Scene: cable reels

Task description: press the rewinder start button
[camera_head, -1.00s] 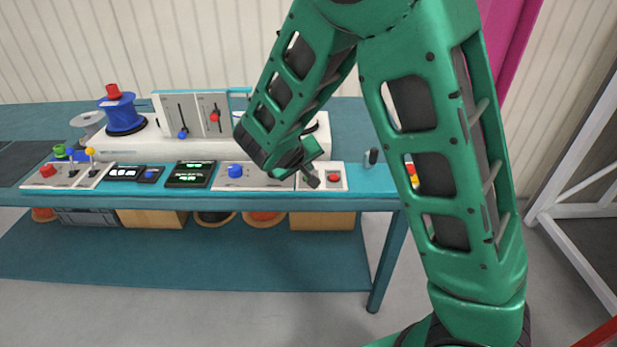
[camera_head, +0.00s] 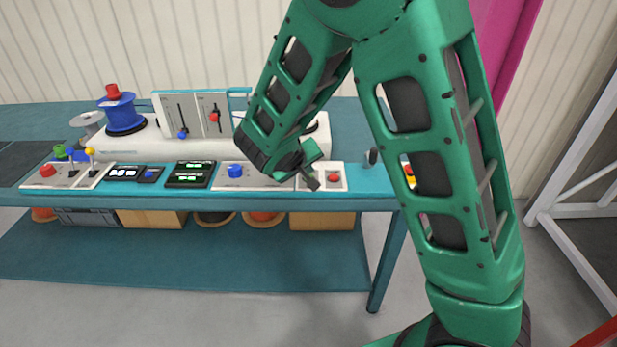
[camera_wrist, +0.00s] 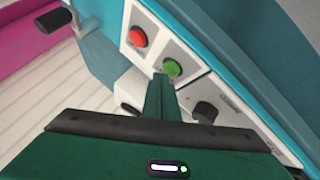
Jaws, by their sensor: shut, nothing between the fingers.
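A white button panel (camera_head: 338,187) sits at the right end of the bench's front edge. It bears a red button (camera_head: 333,178), also seen in the wrist view (camera_wrist: 138,37), and a green button (camera_wrist: 172,67) beside it. In the head view the green button is hidden behind my gripper (camera_head: 312,184). In the wrist view my gripper (camera_wrist: 162,80) is shut and empty, its tip right at the green button's edge. I cannot tell whether it touches. No label on either button is readable.
A black knob (camera_wrist: 205,112) is on the neighbouring panel. A blue knob (camera_head: 235,171), lit displays (camera_head: 189,174) and levers (camera_head: 91,160) line the bench front to the left. A short dark post (camera_head: 372,157) stands right of the panel. A blue reel (camera_head: 121,112) stands at the back left.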

